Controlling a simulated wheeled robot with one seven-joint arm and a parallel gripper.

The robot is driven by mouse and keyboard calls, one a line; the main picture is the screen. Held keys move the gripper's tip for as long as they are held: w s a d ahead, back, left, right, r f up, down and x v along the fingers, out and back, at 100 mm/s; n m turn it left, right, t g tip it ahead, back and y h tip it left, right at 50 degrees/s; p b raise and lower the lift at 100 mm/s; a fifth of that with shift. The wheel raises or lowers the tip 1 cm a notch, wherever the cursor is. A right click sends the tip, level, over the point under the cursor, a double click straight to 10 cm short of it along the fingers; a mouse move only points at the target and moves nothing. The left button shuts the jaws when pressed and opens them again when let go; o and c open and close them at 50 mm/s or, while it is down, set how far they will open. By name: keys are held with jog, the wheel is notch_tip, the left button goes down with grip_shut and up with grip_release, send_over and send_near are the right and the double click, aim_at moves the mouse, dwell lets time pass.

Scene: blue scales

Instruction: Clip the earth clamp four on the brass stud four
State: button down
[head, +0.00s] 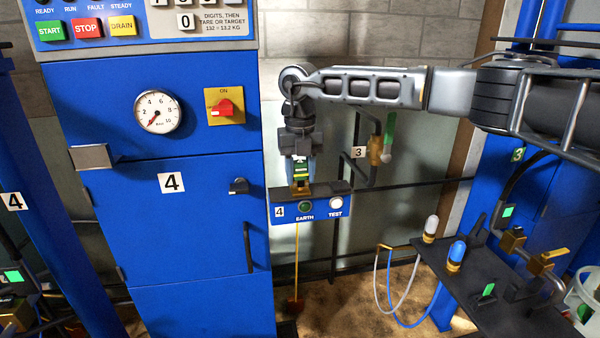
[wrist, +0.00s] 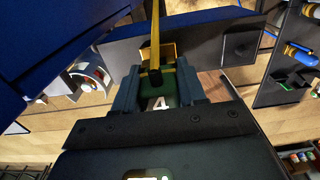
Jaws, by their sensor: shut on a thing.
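My gripper (head: 299,170) points down over the small blue box marked 4 (head: 322,209) and is shut on earth clamp four. The clamp (head: 300,173) is green with yellow in the head view; its dark green body with a white 4 label (wrist: 160,103) sits between the fingers in the wrist view. Brass stud four (head: 299,190) is a small brass piece at the box's top edge, directly below the clamp. Brass also shows beside the clamp's tip in the wrist view (wrist: 171,50). I cannot tell whether the clamp's jaws are around the stud or only touching it.
The box carries a dark green EARTH lamp (head: 305,206) and a white TEST button (head: 336,202). A yellow line (head: 296,260) hangs below it. The blue cabinet (head: 175,235) stands close left. A dark shelf (head: 490,290) with fittings is at right.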

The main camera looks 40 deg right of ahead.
jog(key=shift+f, duration=0.55)
jog(key=c, duration=0.6)
grip_release()
jog(key=shift+o, duration=0.2)
jog(key=shift+r+b, duration=0.6)
jog(key=shift+r, duration=3.3)
